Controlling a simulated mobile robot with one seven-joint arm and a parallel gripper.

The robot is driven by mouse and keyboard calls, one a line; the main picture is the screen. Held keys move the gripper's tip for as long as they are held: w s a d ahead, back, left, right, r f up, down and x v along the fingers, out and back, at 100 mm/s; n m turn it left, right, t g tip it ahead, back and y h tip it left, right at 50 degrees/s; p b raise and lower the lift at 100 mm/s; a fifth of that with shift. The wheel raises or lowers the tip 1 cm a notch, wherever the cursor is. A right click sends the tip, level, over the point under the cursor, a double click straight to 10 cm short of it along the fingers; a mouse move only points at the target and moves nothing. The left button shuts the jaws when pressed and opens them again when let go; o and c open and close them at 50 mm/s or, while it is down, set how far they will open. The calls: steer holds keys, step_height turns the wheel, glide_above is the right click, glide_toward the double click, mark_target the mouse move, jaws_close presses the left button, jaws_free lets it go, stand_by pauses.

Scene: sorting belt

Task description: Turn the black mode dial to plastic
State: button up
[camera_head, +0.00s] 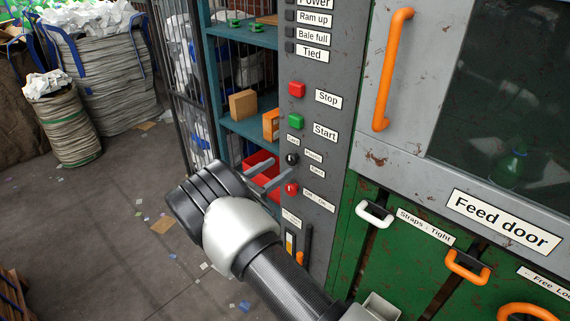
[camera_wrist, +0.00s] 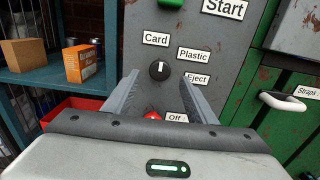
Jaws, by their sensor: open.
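The black mode dial (camera_wrist: 159,71) is on the grey control panel (camera_wrist: 215,50), with labels Card (camera_wrist: 156,39), Plastic (camera_wrist: 193,55) and Eject (camera_wrist: 197,78) around its upper and right sides. Its white mark looks to point up, toward the Card label. In the head view the dial (camera_head: 292,159) shows just beyond my fingertips. My gripper (camera_wrist: 158,80) is open, with one finger on each side of the dial in the wrist view. I cannot tell whether either finger touches it.
A red knob (camera_wrist: 152,116) sits just below the dial, by an Off label. A green Start button (camera_head: 296,121) and red Stop button (camera_head: 297,90) are above. Teal shelves (camera_head: 250,130) with boxes stand at left. An orange handle (camera_head: 393,70) is at right.

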mark_target(289, 161)
steer(key=shift+x, duration=2.15)
steer(key=shift+c, duration=0.4)
steer(key=c, duration=1)
steer(key=shift+o, duration=0.2)
steer(key=shift+f, duration=0.1)
steer(key=m+b, duration=0.3)
steer(key=b, duration=0.1)
steer(key=shift+f, duration=0.2)
steer(key=m+b, duration=0.3)
steer(key=shift+m+b, duration=0.3)
steer(key=shift+m, duration=0.1)
steer(key=shift+r+m+b, duration=0.2)
steer(key=shift+m+b, duration=1.1)
steer(key=shift+m, duration=0.2)
